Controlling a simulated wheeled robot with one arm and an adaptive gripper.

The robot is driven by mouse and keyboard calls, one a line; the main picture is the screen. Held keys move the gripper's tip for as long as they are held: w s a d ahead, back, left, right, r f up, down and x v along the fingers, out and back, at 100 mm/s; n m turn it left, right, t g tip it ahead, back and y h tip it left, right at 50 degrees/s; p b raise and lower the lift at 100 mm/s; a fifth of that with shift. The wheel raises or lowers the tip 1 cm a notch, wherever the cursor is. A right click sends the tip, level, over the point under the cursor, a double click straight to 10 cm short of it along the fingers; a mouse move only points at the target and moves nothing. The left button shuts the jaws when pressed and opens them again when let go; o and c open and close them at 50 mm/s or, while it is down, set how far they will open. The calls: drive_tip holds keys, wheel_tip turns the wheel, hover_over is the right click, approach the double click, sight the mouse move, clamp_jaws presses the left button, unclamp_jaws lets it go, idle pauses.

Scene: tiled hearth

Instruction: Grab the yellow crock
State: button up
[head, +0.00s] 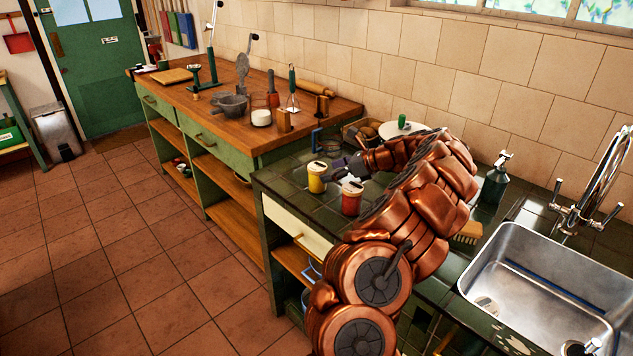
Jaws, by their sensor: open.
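The yellow crock (316,181), with a pale lid bearing a dark mark, stands upright on the dark green tiled counter near its left edge. My gripper (335,172) reaches in from the right, just beside the crock, with its dark fingers pointing at it. The gripper is open. The fingers are small in the view, and I cannot tell whether they touch the crock or lie around it. My copper arm comes up from the bottom and bends over the counter, hiding part of it.
A similar red crock (351,201) stands close in front of the gripper. Behind are a blue wire item (318,139), a basket (357,131) and a white plate (402,129). A metal sink (540,290) is at right. The wooden worktop (215,97) at left holds several utensils.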

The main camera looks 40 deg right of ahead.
sight(322, 172)
drive_tip(key=shift+x, duration=1.7)
drive_tip(key=p+x, duration=0.1)
drive_tip(key=x, duration=0.3)
drive_tip(key=shift+w+r, duration=0.15)
drive_tip(key=shift+w, duration=0.2)
drive_tip(key=c, duration=1.4)
drive_tip(key=shift+r, duration=0.15)
drive_tip(key=shift+c, duration=0.2)
